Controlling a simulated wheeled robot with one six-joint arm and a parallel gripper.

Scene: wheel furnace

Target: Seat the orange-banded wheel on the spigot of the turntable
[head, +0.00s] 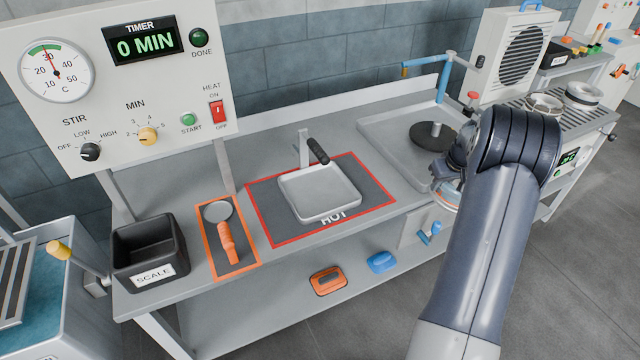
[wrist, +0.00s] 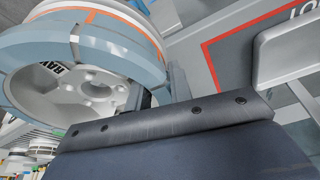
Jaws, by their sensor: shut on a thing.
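The orange-banded wheel shows large in the wrist view (wrist: 72,88), with a pale holed face, a blue-grey outer ring and a thin orange stripe. In the head view only a sliver of the wheel (head: 443,203) shows beside my arm. My gripper (wrist: 158,88) is shut on the wheel's edge. In the head view my gripper (head: 447,172) is mostly hidden by my wrist. The turntable (head: 425,137) is a dark disc in a grey tray, with a short light spigot (head: 436,129) upright at its middle. The spigot is bare. The wheel is apart from it, nearer the bench front.
The tray (head: 385,130) has a raised rim. A square pan (head: 318,195) sits on the red-bordered HOT plate to the left. Two wheels (head: 583,93) stand on a rack at right.

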